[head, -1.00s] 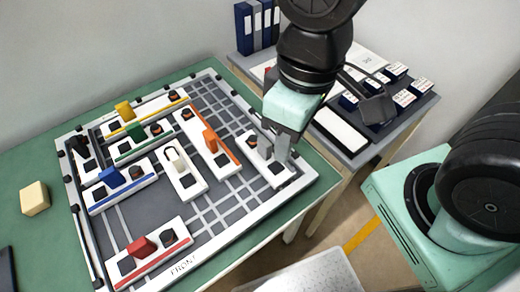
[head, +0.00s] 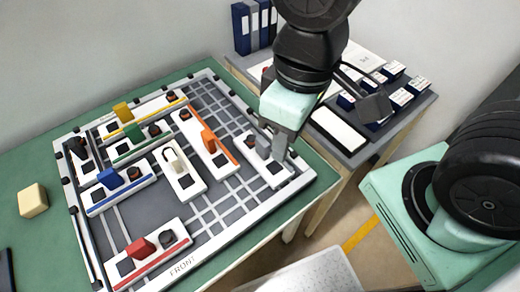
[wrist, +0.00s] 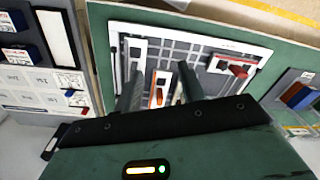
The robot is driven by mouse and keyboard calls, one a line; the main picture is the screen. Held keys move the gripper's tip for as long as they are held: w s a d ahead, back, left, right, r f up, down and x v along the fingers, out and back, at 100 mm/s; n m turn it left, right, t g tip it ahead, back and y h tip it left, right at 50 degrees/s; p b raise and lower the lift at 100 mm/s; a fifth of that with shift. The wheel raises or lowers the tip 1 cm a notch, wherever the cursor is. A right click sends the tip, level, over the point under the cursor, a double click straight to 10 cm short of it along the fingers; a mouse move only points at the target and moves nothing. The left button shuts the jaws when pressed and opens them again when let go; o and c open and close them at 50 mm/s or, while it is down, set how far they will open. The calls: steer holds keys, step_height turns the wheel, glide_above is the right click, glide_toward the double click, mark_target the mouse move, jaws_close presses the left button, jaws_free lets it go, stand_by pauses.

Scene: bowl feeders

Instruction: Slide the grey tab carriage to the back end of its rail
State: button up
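The grey tab carriage (head: 276,178) is a white block on the right side of the board (head: 213,227), with dark square recesses and a dark orange-marked knob at its far end. My gripper (head: 271,148) points down over it. In the wrist view my gripper (wrist: 158,92) has its two grey fingers well apart, with a gap between them. The grey tab is hard to tell from the grey fingers, so I cannot tell if it stands between them or touches one. A white block (wrist: 136,44) shows behind the left finger.
Carriages with orange (head: 209,140), white (head: 176,165), blue (head: 110,178), red (head: 141,247), green (head: 133,132) and yellow (head: 123,112) tabs share the board. FRONT is printed on the near edge. A side table (head: 352,150) with boxes stands right.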

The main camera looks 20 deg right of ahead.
steer(key=w+m+p, duration=0.2)
steer(key=w+p, duration=0.1)
steer(key=w, duration=0.3)
steer(key=m+p, duration=0.2)
steer(key=p, duration=0.1)
glide_above(262, 141)
step_height(262, 141, down, 5)
steer(key=shift+h, duration=0.3)
step_height(262, 141, down, 17)
steer(key=shift+f+p, duration=0.1)
steer(key=shift+p, duration=0.5)
steer(key=shift+c, duration=0.3)
jaws_close()
